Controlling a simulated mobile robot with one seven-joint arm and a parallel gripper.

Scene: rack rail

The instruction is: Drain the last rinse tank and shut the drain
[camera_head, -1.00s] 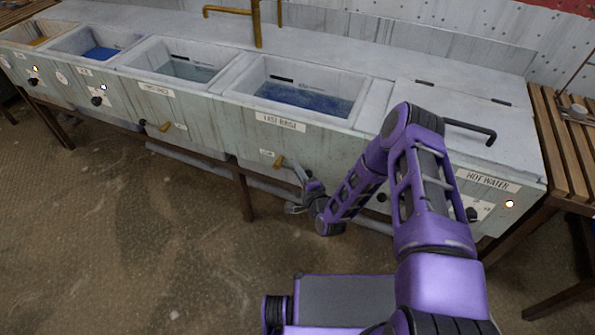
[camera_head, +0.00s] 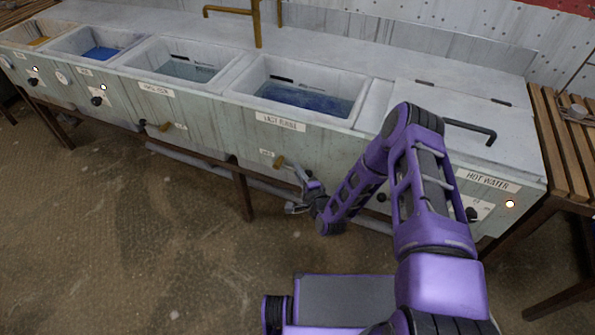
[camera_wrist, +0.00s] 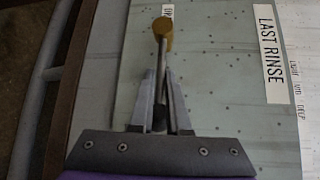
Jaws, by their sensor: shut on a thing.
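The last rinse tank (camera_head: 356,81) is a pale open basin with dark blue water lying in it. Its LAST RINSE label shows on the front in the head view (camera_head: 281,122) and in the wrist view (camera_wrist: 268,52). Below the label, the drain valve has a brass-coloured piece (camera_head: 280,161) and a thin grey lever (camera_wrist: 161,60). My gripper (camera_wrist: 160,100) is shut on the lever, with a finger on each side of it. In the head view my gripper (camera_head: 304,184) is small, low against the tank front. The drain's outlet is not clearly visible.
Another tank (camera_head: 182,70) with pale water and its own brass-coloured valve (camera_head: 165,126) stands to the left. A grey pipe (camera_head: 190,156) runs below the tanks. The HOT WATER unit (camera_head: 440,110) and a slatted wooden bench (camera_head: 566,140) stand right. The floor in front is clear.

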